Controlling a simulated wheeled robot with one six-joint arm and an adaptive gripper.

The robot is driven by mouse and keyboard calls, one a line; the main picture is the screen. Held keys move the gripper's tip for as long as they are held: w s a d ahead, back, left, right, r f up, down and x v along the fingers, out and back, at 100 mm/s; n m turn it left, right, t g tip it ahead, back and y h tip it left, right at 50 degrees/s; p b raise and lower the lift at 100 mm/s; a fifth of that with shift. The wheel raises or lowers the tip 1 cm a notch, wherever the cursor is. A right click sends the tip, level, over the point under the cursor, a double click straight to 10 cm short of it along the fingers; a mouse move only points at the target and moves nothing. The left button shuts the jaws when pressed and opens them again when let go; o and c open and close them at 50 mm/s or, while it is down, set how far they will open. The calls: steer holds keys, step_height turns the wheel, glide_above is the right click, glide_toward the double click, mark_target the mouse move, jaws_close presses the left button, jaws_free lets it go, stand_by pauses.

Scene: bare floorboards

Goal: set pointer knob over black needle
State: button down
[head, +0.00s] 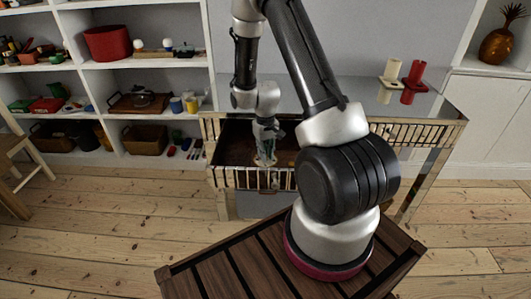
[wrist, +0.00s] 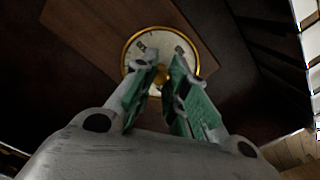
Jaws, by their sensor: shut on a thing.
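A round dial (wrist: 131,52) with a pale face and a gold rim lies on a brown wooden panel in the wrist view. Dark marks show on its face, but I cannot tell which is the black needle. A small gold pointer knob (wrist: 161,75) is at the dial's middle, mostly hidden by my fingers. My gripper (wrist: 164,68) has its green-padded fingers on either side of the knob and is shut on it. In the head view my gripper (head: 265,150) reaches down into the open drawer (head: 225,178); the dial is too small there to read.
The drawer belongs to a mirrored cabinet (head: 440,118) whose top holds a red holder (head: 413,80) and a cream holder (head: 391,75). Shelves (head: 140,62) with boxes and baskets stand behind at left. A wooden chair (head: 15,180) is at far left. Floorboards are clear at left.

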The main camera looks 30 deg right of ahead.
steer(key=shift+n, duration=0.8)
steer(key=c, duration=1.4)
jaws_free()
steer(key=shift+o, duration=0.2)
step_height(320, 180, up, 12)
